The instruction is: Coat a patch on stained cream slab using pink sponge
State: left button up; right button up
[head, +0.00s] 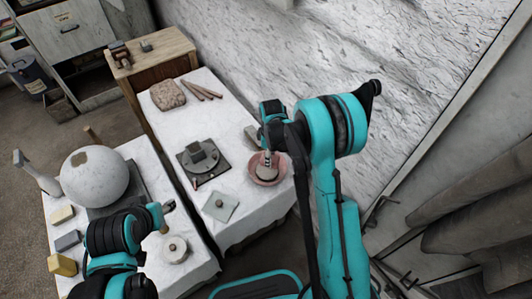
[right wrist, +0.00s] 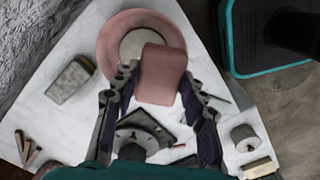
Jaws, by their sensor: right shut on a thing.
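The pink sponge (right wrist: 163,75) is between the fingers of my right gripper (right wrist: 155,85), which is shut on it. In the right wrist view it hangs over a pink bowl (right wrist: 112,30) with pale contents. In the head view my right gripper (head: 267,157) is over the same bowl (head: 267,178); I cannot tell whether the sponge touches the contents.
A grey block (head: 252,133) stands near the bowl. A large plaster sphere (head: 95,177) with a brown patch stands on the left table, with small blocks nearby. A rough brown lump (head: 168,95) lies at the back.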

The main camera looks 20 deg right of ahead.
aim_at(267, 170)
jog(key=shift+w+a+f+n+b, duration=0.1)
jog(key=shift+w+f+n+b, duration=0.65)
jog(key=shift+f, duration=0.85)
jog(key=shift+w+d+f+n+b, duration=0.1)
jog(key=shift+w+f+n+b, duration=0.25)
jog(key=shift+f+n, duration=1)
jog(key=shift+w+a+f+n+b, duration=0.1)
jog(key=shift+w+f+n+b, duration=0.5)
jog(key=shift+f, duration=1.25)
jog(key=shift+f+b, duration=0.3)
jog(key=shift+f, duration=0.15)
jog(key=shift+f, duration=0.1)
notch_tip(267, 170, up, 7)
jog(key=p, duration=0.3)
